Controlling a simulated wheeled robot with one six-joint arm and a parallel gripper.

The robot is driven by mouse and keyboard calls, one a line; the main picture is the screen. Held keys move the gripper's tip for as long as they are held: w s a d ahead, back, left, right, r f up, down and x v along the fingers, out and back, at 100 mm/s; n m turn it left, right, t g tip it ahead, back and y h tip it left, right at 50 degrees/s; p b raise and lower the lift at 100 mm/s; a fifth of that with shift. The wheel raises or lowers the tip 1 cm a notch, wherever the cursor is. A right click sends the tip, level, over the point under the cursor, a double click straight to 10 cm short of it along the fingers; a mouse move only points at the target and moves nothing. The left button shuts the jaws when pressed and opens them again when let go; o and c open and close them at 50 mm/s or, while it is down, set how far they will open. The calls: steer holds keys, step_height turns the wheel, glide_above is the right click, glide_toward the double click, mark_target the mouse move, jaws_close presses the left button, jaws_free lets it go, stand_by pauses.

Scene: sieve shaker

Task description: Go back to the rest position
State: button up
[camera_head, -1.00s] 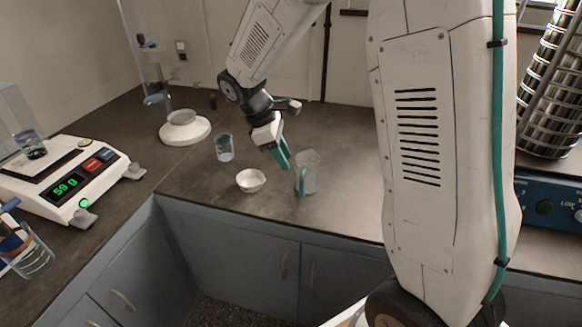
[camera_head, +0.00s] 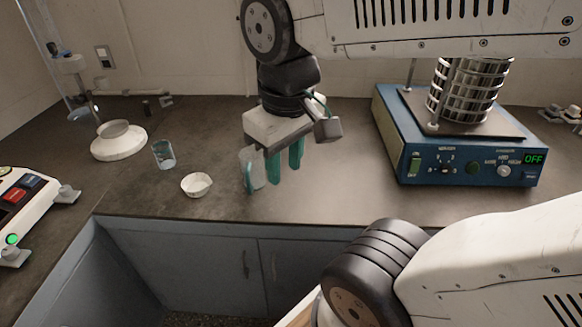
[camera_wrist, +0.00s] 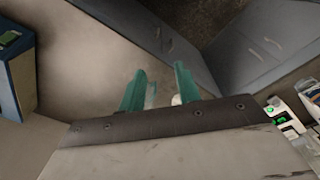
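My gripper (camera_head: 284,165) hangs fingers-down over the counter in the head view, just right of a clear jug (camera_head: 257,173). Its two teal fingers stand apart with nothing between them. In the wrist view the gripper (camera_wrist: 158,84) shows the same empty gap. I cannot tell its exact height above the counter. My arm is bent, with one link across the top and another at the lower right of the head view.
A white bowl (camera_head: 196,185) and a small beaker (camera_head: 163,154) stand left of the jug. The sieve shaker (camera_head: 460,165), reading OFF, stands right. The counter (camera_head: 330,195) is clear between jug and shaker.

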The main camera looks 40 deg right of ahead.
steer(key=shift+s+a+f+m, duration=0.1)
steer(key=shift+s+m, duration=0.1)
steer(key=shift+s, duration=0.3)
steer(key=shift+s+a+f+m, duration=0.1)
steer(key=shift+s+m, duration=0.1)
steer(key=shift+s, duration=0.25)
stand_by(0.6)
